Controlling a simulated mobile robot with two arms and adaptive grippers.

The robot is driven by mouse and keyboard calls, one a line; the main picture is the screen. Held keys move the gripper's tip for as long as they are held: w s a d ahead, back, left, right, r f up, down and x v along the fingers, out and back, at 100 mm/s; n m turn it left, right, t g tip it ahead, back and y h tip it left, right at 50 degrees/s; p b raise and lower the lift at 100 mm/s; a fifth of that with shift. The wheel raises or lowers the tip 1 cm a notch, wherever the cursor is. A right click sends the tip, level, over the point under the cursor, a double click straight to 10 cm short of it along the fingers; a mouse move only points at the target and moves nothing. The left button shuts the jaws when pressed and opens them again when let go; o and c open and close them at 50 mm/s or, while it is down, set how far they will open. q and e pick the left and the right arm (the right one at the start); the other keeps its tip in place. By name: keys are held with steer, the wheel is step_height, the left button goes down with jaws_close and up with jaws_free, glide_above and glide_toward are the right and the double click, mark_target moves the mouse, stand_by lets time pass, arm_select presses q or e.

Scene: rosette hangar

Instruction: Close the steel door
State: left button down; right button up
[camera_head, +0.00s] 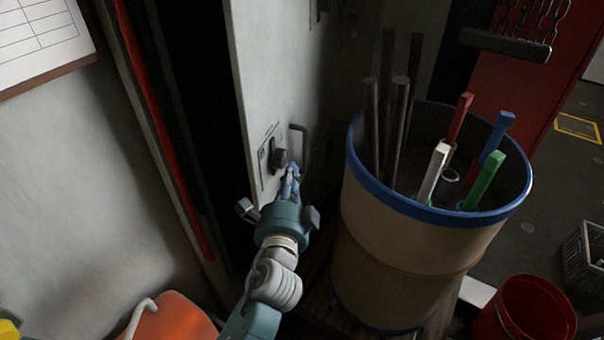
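The steel door (268,70) is a pale grey panel that stands ajar in the upper middle. A dark gap shows between its edge and the red-striped frame (160,130) on the left. A black latch knob (279,158) on a plate and a dark bar handle (304,150) sit low on the door. My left gripper (291,180) is at the door's face, just below the knob and handle. Its fingers look close together, but I cannot tell whether they are shut or touch the door. My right gripper is not in view.
A tan drum (400,255) with a blue rim, holding dark rods and coloured bars, stands close right of my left arm. A red bucket (525,310) and dark crate (585,260) are at lower right. An orange object (170,318) is at lower left.

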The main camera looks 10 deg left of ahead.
arm_select(q)
steer(key=shift+w+a+f, duration=0.1)
steer(key=shift+a, duration=0.1)
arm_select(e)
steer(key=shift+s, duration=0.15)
arm_select(q)
steer(key=a, duration=0.2)
steer(key=a+p, duration=0.1)
steer(key=a, duration=0.2)
steer(key=a+p, duration=0.1)
steer(key=a, duration=0.2)
steer(key=shift+w+a+r, duration=0.2)
steer(key=shift+w, duration=0.1)
steer(key=w+a+p, duration=0.1)
steer(key=a, duration=0.9)
steer(key=shift+w, duration=0.3)
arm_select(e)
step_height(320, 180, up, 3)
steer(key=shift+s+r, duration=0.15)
